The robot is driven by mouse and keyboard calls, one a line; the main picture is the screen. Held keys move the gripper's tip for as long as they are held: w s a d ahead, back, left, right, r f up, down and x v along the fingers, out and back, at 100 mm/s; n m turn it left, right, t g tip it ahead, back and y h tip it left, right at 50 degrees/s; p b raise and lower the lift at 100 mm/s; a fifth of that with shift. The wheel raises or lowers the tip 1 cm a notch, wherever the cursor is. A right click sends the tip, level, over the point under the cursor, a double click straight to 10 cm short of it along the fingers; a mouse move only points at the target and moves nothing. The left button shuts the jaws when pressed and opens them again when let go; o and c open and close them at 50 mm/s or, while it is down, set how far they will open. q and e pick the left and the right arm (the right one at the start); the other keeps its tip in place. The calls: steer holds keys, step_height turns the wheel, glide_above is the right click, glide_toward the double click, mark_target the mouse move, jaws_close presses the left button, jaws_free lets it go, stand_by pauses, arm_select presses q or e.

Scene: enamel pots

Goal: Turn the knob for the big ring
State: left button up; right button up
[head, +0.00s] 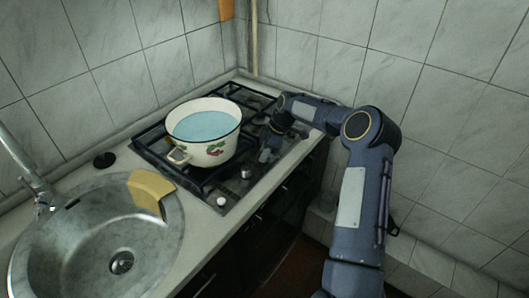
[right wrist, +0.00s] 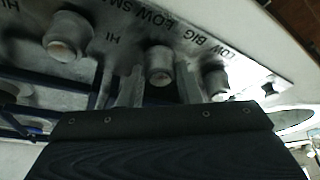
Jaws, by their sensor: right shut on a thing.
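My right gripper (head: 268,152) reaches down to the front edge of the gas hob (head: 218,190). In the right wrist view its fingers (right wrist: 159,88) stand on either side of a pale round knob (right wrist: 159,64) and are shut on it. Other knobs sit on the panel to the left (right wrist: 68,38) and right (right wrist: 217,80) of it. Upside-down lettering with "LOW", "HI" and "BIG" (right wrist: 204,46) lies by the knobs; the "BIG" lettering lies between the held knob and the one to its right. The held knob is hidden in the head view. My left gripper is not in view.
A cream enamel pot (head: 222,151) with blue contents stands on the hob, left of my right gripper. A steel sink (head: 60,240) with a yellow cloth (head: 150,190) lies left. A white button (head: 221,201) is at the hob's near corner. Tiled walls close the back and right.

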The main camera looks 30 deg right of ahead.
steer(key=shift+n+g, duration=0.4)
steer(key=shift+n, duration=0.6)
steer(key=shift+d, duration=0.1)
steer(key=o, duration=1)
steer(key=b+v, duration=0.1)
steer(key=v, duration=0.7)
steer(key=shift+f, duration=0.1)
